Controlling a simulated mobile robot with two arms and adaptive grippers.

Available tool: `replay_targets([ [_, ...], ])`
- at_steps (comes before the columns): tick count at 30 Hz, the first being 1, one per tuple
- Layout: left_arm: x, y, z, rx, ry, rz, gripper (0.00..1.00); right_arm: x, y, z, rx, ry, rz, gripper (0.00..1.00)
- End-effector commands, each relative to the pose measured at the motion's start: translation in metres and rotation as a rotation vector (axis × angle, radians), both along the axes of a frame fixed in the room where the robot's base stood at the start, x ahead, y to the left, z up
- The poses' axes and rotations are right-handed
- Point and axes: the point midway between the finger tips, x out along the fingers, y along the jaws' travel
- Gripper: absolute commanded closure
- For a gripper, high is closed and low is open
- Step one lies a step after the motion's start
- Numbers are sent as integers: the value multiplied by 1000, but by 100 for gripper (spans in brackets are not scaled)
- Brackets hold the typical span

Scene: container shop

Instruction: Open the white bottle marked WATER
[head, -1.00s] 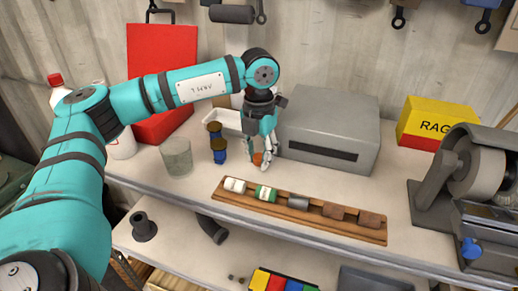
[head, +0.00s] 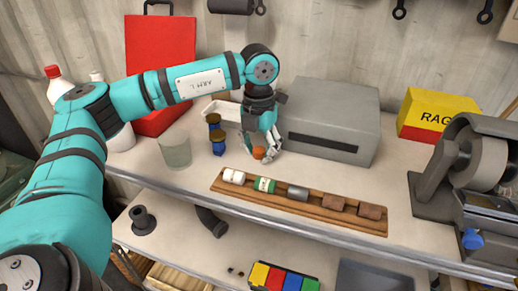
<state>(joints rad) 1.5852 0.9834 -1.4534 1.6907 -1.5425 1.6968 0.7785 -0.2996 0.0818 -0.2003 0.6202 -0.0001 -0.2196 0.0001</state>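A white bottle (head: 57,84) with a red cap shows at the far left, above my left arm. A second white top (head: 97,76) stands to its right, and a white body (head: 122,139) shows below the arm. My arm hides much of them, and I cannot read WATER on either. My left gripper (head: 265,151) points down over the bench, far right of the bottles, in front of the grey box. Its fingers are at a small orange piece (head: 259,153); I cannot tell whether they grip it. My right gripper is out of view.
A wooden rack (head: 325,218) of several small pieces lies along the bench front. A clear cup (head: 175,150), two blue spools (head: 218,144), a grey box (head: 335,120), a red case (head: 160,50) and a yellow RAGS box (head: 437,115) crowd the bench. A grinder (head: 470,170) stands right.

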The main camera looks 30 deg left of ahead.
Motion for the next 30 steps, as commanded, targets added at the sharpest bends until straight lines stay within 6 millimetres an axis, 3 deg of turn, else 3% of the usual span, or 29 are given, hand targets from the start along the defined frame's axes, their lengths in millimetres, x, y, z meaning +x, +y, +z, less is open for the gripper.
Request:
replay_targets([
  [6,-2,0,-3,3,11,-2,49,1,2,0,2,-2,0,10],
  [11,-2,1,12,3,8,-2,49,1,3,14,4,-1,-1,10],
  [13,0,0,17,2,2,-1,49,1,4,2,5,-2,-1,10],
  [24,1,0,101,0,-2,-2,49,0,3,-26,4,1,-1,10],
  [30,1,0,127,1,-1,-1,49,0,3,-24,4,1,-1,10],
])
